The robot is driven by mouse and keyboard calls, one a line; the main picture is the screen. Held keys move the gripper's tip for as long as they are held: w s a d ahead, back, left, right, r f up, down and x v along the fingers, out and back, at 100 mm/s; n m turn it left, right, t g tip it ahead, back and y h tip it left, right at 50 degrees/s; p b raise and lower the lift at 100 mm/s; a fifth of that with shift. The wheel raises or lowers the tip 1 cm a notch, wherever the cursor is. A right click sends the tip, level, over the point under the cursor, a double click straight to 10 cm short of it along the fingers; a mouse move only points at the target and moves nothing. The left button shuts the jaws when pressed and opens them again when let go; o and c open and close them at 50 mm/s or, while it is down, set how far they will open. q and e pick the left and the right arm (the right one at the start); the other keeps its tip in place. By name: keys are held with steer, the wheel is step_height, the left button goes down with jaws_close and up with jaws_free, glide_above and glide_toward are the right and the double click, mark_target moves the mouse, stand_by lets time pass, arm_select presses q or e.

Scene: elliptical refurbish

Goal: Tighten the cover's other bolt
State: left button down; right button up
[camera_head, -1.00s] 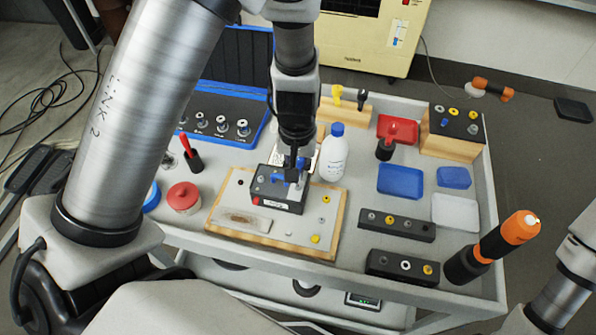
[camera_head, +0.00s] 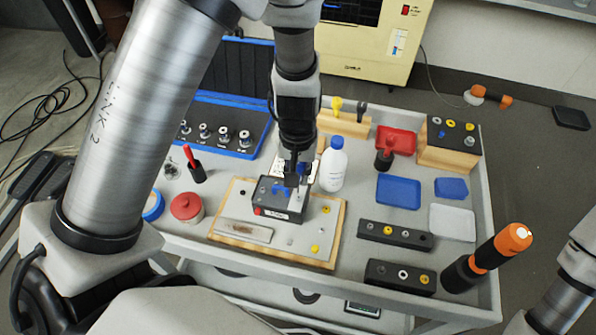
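My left gripper (camera_head: 294,178) points down over the black box-shaped unit (camera_head: 272,208) with its cover, which sits on the wooden board (camera_head: 228,213). The gripper's fingers are small and dark here, and I cannot tell whether they are open or shut. A blue part (camera_head: 281,187) shows on top of the unit beside the fingers. The cover's bolts are too small or hidden behind the gripper to make out. My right gripper is out of view; only part of my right arm shows at the right edge. An orange and black driver-like tool (camera_head: 492,257) stands at the cart's front right corner.
A white bottle with a blue cap (camera_head: 333,165) stands close right of my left gripper. Blue trays (camera_head: 398,191), a red tray (camera_head: 402,141) and black bolt holders (camera_head: 395,236) lie to the right. A red jar (camera_head: 186,207) and an open blue case (camera_head: 251,151) are left.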

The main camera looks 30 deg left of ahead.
arm_select(q)
steer(key=shift+r+p, duration=2.9)
steer(key=shift+r, duration=0.35)
steer(key=shift+f, duration=0.1)
